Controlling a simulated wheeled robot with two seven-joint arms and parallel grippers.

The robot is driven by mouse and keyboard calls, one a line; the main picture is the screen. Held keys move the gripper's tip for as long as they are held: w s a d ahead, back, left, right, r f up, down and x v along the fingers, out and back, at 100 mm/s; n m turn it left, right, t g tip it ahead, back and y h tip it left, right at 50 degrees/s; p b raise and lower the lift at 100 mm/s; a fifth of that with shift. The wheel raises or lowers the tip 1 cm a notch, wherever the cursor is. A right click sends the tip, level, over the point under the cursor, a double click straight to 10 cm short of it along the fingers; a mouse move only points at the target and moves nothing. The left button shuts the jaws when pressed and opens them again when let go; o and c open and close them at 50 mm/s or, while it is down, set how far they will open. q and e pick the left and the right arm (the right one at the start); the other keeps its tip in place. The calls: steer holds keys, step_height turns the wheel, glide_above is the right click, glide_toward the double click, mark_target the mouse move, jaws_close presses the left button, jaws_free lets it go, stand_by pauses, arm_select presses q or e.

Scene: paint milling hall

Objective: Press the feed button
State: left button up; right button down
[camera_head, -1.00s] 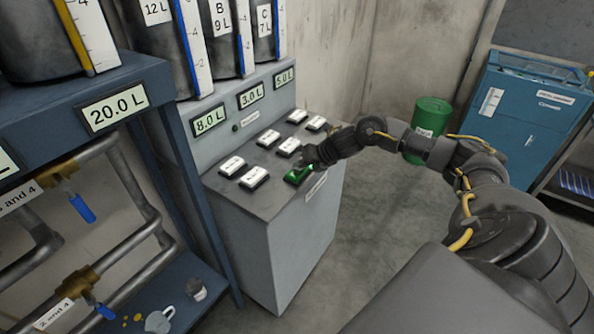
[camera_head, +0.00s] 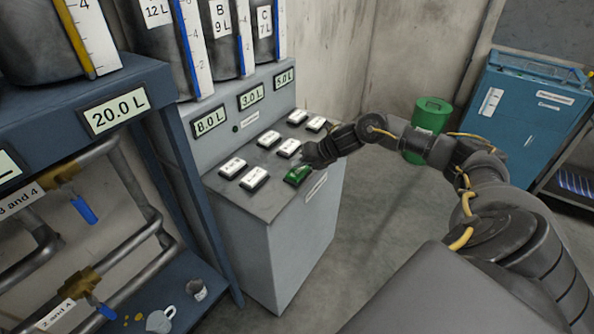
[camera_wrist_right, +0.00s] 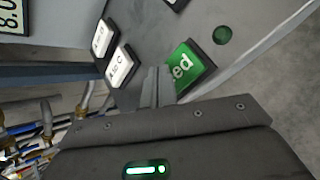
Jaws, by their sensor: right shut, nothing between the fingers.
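The feed button (camera_head: 297,175) is a green block at the front right of the grey console's sloping top. In the right wrist view its green face (camera_wrist_right: 194,66) shows white letters ending in "ed", partly hidden by my fingers. My right gripper (camera_head: 307,157) is shut and empty, just behind and above the button in the head view. In the right wrist view its fingertips (camera_wrist_right: 156,72) lie beside the button's left edge. I cannot tell whether they touch it. My left gripper is not in view.
Several white buttons (camera_head: 254,179) sit close around the green one. Displays on the console (camera_head: 284,240) read 8.0, 3.0 and 5.0 L. A round green spot (camera_wrist_right: 222,35) shows near the button. A green drum (camera_head: 432,115) and blue cabinet (camera_head: 518,110) stand beyond open floor.

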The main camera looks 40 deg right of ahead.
mark_target(301, 172)
step_height(301, 172, up, 6)
steer(key=p, duration=0.4)
steer(key=shift+f, duration=0.1)
stand_by(0.4)
